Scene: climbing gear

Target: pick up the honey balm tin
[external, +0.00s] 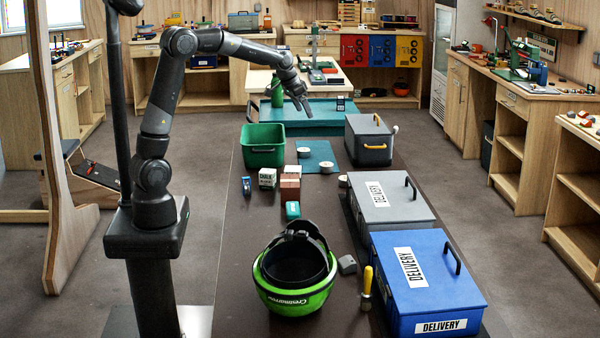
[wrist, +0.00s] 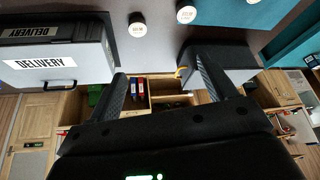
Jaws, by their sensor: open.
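Small round tins with pale lids stand on the dark table. One tin (external: 304,152) and a second tin (external: 326,167) are by the teal mat, and a third tin (external: 343,181) is nearer the grey delivery box. In the wrist view tins show at the top: one at left (wrist: 137,27), one in the middle (wrist: 186,12) and one cut off at the edge (wrist: 253,2). Their labels are too small to read, so I cannot tell which is the honey balm. My gripper (external: 300,104) is open and empty, above the table's far part. Its spread fingers also show in the wrist view (wrist: 160,72).
A green bin (external: 263,157) stands left of the tins. A grey toolbox (external: 370,151), a grey delivery box (external: 408,208) and a blue delivery box (external: 445,295) line the right edge. Small boxes (external: 289,190) and a green helmet (external: 292,299) stand nearer.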

